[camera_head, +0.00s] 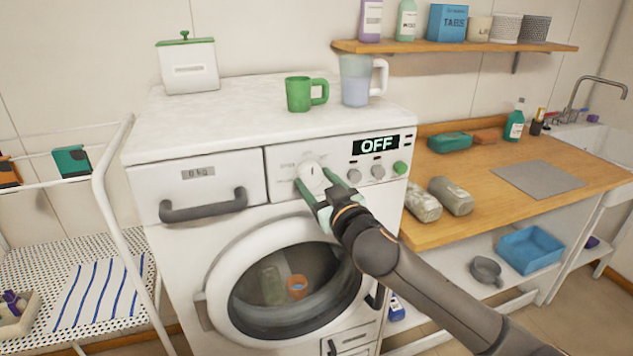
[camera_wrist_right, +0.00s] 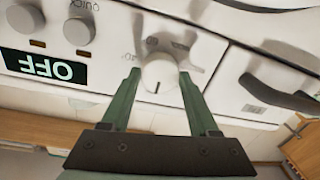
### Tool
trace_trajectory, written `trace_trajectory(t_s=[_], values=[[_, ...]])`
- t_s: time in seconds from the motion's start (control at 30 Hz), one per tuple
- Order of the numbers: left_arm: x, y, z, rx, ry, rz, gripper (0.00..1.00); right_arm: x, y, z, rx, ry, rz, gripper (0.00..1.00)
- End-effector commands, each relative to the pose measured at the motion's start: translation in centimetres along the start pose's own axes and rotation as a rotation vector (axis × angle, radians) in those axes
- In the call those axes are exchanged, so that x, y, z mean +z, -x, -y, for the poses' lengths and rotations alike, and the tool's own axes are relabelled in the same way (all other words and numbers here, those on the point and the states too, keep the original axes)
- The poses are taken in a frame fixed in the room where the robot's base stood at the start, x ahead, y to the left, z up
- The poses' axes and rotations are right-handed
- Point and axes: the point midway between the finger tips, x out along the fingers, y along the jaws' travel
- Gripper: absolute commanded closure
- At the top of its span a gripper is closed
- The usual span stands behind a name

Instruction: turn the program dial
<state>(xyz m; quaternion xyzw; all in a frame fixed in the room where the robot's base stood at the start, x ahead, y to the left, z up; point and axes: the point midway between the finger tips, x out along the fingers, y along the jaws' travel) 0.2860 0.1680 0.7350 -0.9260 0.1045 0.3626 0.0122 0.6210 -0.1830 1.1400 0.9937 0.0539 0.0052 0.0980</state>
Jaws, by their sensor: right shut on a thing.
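The white program dial (camera_head: 312,176) is the large round knob on the front panel of the white washing machine (camera_head: 205,235). It also shows in the right wrist view (camera_wrist_right: 159,75), between my fingers, with a dark mark on its face. My right gripper (camera_head: 325,187), with green fingers, is shut on the dial, one finger at each side; it also shows in the right wrist view (camera_wrist_right: 160,88). The display (camera_head: 376,144) reads OFF. Two grey knobs (camera_head: 367,173) and a green button (camera_head: 400,168) sit right of the dial. My left gripper is not in view.
A green mug (camera_head: 305,93), a clear jug (camera_head: 361,80) and a white canister (camera_head: 188,66) stand on the machine's top. The drawer handle (camera_head: 204,206) sticks out left of the dial. A wooden counter (camera_head: 450,222) with several items is at the right.

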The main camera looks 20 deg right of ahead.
Motion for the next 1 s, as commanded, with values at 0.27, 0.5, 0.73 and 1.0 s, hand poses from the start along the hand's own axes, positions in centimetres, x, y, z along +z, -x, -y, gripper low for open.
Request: trace_trajectory(t_s=[0.27, 0.5, 0.73, 1.0], values=[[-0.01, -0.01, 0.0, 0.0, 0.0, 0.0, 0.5, 0.03, 0.01, 0.0, 0.0, 0.0, 0.001, 0.95], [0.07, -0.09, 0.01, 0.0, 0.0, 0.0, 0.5, 0.07, 0.01, 0.02, 0.0, -0.025, -0.001, 0.95], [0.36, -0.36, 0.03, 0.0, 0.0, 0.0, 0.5, 0.19, 0.0, 0.12, 0.001, -0.135, -0.009, 0.95], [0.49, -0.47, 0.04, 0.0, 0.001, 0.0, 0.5, 0.17, 0.0, 0.11, 0.005, -0.364, -0.025, 0.95]])
